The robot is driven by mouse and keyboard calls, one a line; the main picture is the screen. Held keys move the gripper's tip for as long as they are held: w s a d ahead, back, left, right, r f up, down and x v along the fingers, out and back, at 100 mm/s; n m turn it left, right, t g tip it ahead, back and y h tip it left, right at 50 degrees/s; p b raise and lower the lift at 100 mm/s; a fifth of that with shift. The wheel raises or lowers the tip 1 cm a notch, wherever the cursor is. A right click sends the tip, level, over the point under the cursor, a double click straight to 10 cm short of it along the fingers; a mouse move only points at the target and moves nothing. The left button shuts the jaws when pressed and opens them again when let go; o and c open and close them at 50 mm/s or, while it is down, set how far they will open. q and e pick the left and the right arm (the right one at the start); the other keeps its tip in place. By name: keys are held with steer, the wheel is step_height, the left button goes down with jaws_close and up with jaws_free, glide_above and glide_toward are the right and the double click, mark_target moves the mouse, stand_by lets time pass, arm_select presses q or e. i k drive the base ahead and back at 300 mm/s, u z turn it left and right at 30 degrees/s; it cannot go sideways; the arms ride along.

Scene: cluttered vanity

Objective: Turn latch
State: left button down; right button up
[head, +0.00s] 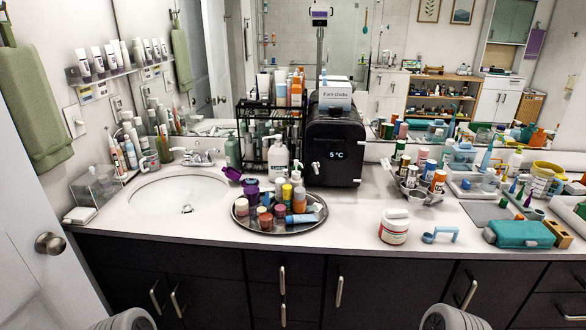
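A black box-shaped cooler (335,145) stands upright on the counter against the mirror, a little right of centre. Its front looks shut and shows a lit "5 °C" display. A small silver latch (316,168) sits low on the left of its front; its exact turn is too small to tell. Neither of my grippers is in view. Only grey rounded parts of my arms show at the bottom edge, below the counter front, well apart from the cooler.
A round tray (250,222) of bottles stands in front of the cooler, with a white pump bottle (278,160) close left of it. A black wire rack (245,120) stands behind. A red-and-white jar (394,226) stands front right. Counter (350,210) between tray and jar is clear.

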mark_target(316, 164)
steer(key=u, duration=1.7)
steer(key=i, duration=1.3)
steer(key=z, duration=3.05)
